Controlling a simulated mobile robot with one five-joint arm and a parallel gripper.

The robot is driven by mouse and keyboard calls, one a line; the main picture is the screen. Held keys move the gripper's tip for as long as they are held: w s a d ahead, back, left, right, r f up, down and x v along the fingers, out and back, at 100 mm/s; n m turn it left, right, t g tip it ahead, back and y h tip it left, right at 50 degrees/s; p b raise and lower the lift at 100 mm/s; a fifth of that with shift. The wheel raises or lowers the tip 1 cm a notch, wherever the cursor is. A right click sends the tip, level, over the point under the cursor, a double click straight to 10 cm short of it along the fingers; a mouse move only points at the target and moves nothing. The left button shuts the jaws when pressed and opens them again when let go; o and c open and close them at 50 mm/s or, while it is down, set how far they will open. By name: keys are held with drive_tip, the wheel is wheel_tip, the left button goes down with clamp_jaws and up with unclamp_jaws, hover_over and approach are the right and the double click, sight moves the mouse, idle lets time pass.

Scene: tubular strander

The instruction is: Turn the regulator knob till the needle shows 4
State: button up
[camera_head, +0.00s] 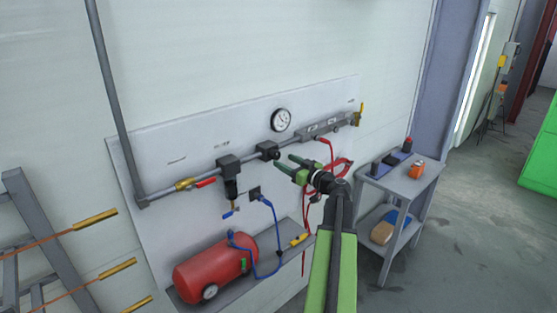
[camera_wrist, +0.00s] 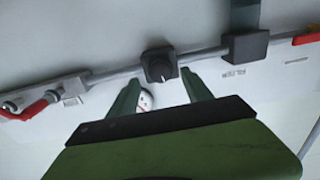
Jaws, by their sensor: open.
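The regulator is a black block on the grey pipe with a round black knob (camera_head: 269,151). In the wrist view the knob (camera_wrist: 159,66) sits just beyond the fingertips, nearer the left finger. The round white gauge (camera_head: 281,120) with its dark needle is on the panel above the pipe; its reading is too small to tell. In the wrist view the gauge (camera_wrist: 146,100) is mostly hidden behind the left finger. My gripper (camera_head: 282,164) is open and empty, its green fingers pointing at the knob. No contact with the knob shows.
A black filter unit (camera_head: 229,170) and a red-handled valve (camera_head: 196,184) are on the pipe to the left. A manifold (camera_head: 325,128) with a red hose (camera_head: 330,155) is to the right. A red tank (camera_head: 214,267) is below, and a grey cart (camera_head: 405,190) stands right.

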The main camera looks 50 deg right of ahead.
sight(277, 157)
drive_tip(key=w, duration=0.4)
drive_tip(key=shift+w+d, duration=0.1)
drive_tip(key=shift+d, duration=0.05)
clamp_jaws()
